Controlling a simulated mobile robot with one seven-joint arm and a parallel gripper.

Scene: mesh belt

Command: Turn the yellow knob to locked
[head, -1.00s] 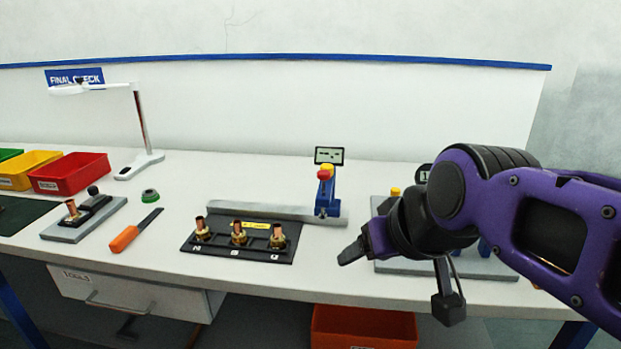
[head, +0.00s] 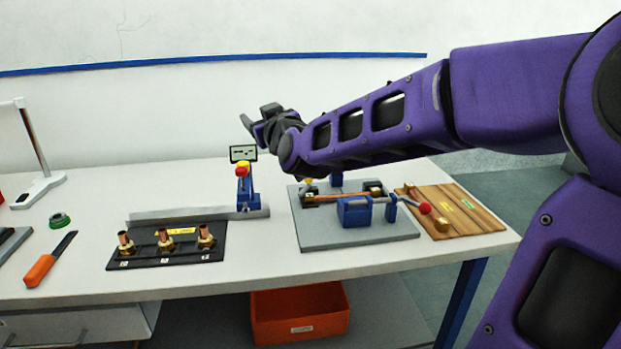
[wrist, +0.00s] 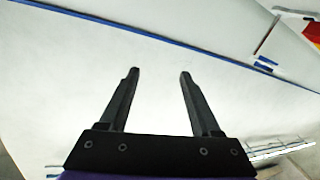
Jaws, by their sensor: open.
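My gripper (head: 257,118) is raised in front of the wall, above the back of the bench, with its fingers pointing left. In the wrist view its two fingers (wrist: 160,75) are apart with nothing between them. A small yellow part (head: 307,183), possibly the yellow knob, shows at the back left of the grey fixture plate (head: 345,238), just below my arm. Which way either one is turned is too small to tell.
The grey plate also carries a copper pipe (head: 335,198) and a blue clamp with a red-ended handle (head: 422,207). A black tray (head: 140,259) holds several brass fittings. A wooden board (head: 470,222) lies at right. An orange bin (head: 300,315) stands below the bench.

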